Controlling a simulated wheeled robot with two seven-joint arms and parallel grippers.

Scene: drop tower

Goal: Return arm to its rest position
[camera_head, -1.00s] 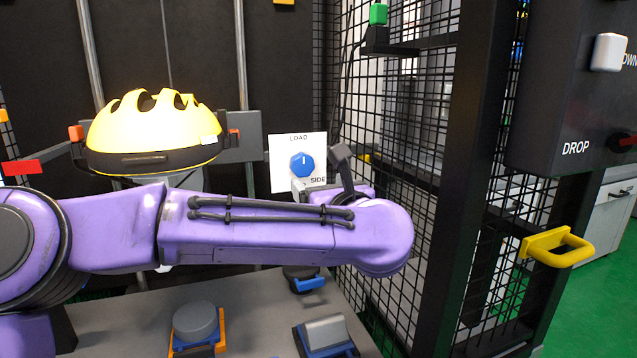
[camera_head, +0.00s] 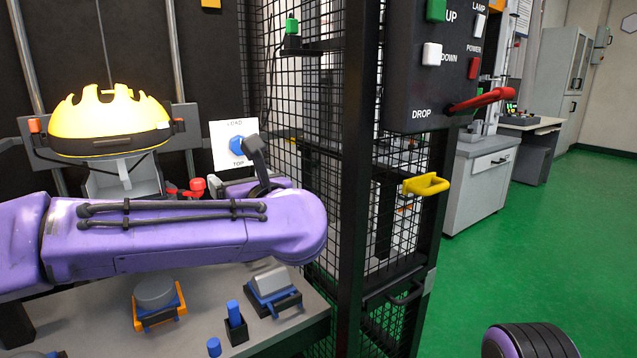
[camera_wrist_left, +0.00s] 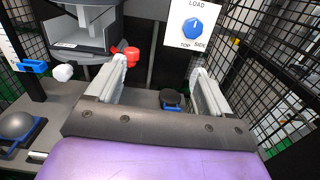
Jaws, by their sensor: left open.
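My left arm is purple and reaches across the head view from the left. My left gripper (camera_wrist_left: 160,78) is open and empty in the wrist view, with its two pale fingers apart. In the head view the forearm and wrist hide most of the gripper. A white panel (camera_head: 222,128) with a blue dial (camera_head: 237,146) is behind the wrist, and a dark part of the arm overlaps the panel's right edge. The blue dial (camera_wrist_left: 194,28) also shows in the wrist view, beyond the fingers and apart from them. My right gripper is not in view.
A glowing yellow dome (camera_head: 108,122) stands at the back left. A black mesh cage (camera_head: 300,90) is just right of my wrist. A control box (camera_head: 425,90) with a red lever (camera_head: 482,101) hangs on its post. Fixtures (camera_head: 155,293) sit on the bench. Green floor is open at right.

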